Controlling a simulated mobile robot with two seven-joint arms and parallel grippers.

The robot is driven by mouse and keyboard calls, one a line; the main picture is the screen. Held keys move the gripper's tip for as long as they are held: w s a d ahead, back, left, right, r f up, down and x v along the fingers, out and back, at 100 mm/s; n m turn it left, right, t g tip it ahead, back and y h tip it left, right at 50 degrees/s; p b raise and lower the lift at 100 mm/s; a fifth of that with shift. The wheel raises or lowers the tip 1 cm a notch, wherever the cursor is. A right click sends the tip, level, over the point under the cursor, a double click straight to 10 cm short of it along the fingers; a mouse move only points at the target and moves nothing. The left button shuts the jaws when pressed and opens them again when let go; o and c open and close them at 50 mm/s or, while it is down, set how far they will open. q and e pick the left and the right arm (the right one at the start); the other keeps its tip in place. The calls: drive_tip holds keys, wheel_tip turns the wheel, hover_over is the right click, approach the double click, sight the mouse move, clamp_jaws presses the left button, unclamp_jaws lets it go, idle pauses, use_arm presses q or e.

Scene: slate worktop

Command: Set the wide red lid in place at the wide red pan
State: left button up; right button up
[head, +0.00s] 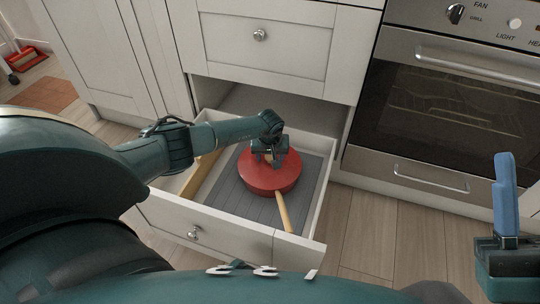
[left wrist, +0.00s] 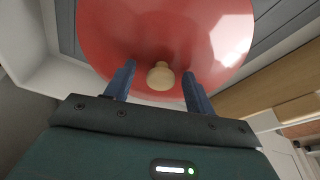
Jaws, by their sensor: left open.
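The wide red pan (head: 262,192) sits in an open drawer, its wooden handle pointing toward the drawer front. The wide red lid (head: 286,172) lies on top of the pan; whether its rim is fully seated cannot be told. My left gripper (head: 269,160) is above the lid, pointing down. In the left wrist view, the lid (left wrist: 165,35) fills the top and its wooden knob (left wrist: 160,76) stands between the open fingers of my left gripper (left wrist: 158,80), with gaps on both sides. My right gripper (head: 505,195) is at the right edge, away from the drawer; its opening is unclear.
The drawer (head: 235,225) has a grey ribbed bottom and pale walls. A wooden piece (head: 199,175) lies along its left side. A closed drawer (head: 262,40) is above, and an oven (head: 450,110) stands to the right. Bare floor lies right of the drawer.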

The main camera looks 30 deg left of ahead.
use_arm(q)
drive_tip(key=shift+r, duration=0.25)
drive_tip(key=p+v, duration=0.3)
drive_tip(key=v, duration=0.1)
drive_tip(key=shift+r+p, duration=0.2)
drive_tip(key=shift+p, duration=0.1)
drive_tip(key=p+v, duration=0.4)
drive_tip(key=v, duration=0.4)
use_arm(e)
wheel_tip(320, 180, down, 8)
drive_tip(key=m+g+h, duration=0.1)
drive_tip(key=m+h, duration=0.6)
drive_tip(key=h, duration=0.1)
drive_tip(key=shift+s+a+m+g, duration=0.15)
drive_tip(key=shift+a+m+g, duration=0.1)
drive_tip(key=shift+m+g, duration=0.15)
use_arm(q)
drive_tip(key=shift+d+r, duration=0.1)
drive_tip(key=shift+r, duration=0.05)
use_arm(e)
drive_tip(key=shift+r, duration=0.1)
